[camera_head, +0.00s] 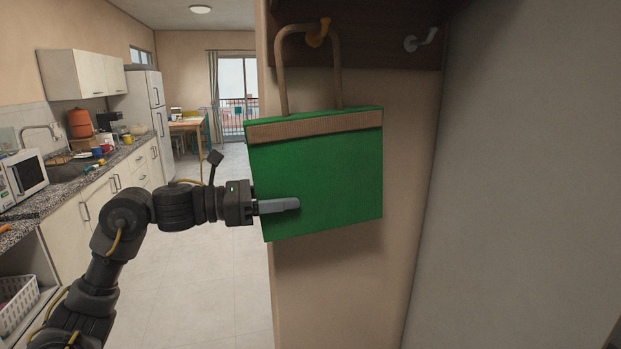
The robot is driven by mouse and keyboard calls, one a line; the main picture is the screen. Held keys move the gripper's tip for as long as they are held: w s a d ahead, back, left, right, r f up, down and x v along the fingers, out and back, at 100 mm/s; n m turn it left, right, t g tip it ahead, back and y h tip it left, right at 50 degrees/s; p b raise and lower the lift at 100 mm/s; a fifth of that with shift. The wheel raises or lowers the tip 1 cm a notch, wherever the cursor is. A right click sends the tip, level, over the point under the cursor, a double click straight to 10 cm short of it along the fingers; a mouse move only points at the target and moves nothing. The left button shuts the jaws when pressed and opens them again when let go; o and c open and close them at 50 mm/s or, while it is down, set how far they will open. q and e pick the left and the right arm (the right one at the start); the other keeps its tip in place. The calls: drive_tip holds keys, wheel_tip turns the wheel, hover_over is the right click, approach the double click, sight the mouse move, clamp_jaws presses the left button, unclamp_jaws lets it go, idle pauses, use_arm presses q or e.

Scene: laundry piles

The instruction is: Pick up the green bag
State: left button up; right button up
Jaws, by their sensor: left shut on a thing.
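The green bag (335,180) hangs in front of the wall in the middle of the head view. It has a tan band along its top and a brown loop handle (281,70). The handle passes over a yellowish hook (318,33) on a dark board. My left gripper (290,204) comes in from the left and is shut on the bag at its lower left side. One finger lies across the bag's front; the other finger is hidden behind it. My right gripper is not in view.
A second, grey hook (421,40) on the board (385,30) is empty. A plain grey surface (530,180) stands close on the right. On the left, a kitchen counter (70,185) holds a microwave (25,172). The floor (220,270) between is clear.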

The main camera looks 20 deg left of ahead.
sight(279, 163)
use_arm(q)
drive_tip(key=shift+s+d+r+b, duration=0.1)
drive_tip(key=shift+s+r+b, duration=0.15)
drive_tip(key=shift+b, duration=0.4)
wheel_tip(279, 163, up, 6)
drive_tip(key=shift+r+b, duration=0.25)
drive_tip(key=shift+b, duration=0.45)
drive_tip(key=s+d+b, duration=0.5)
drive_tip(key=s+d, duration=0.6)
drive_tip(key=s, duration=0.4)
drive_tip(key=shift+s+d, duration=0.25)
drive_tip(key=shift+d, duration=0.15)
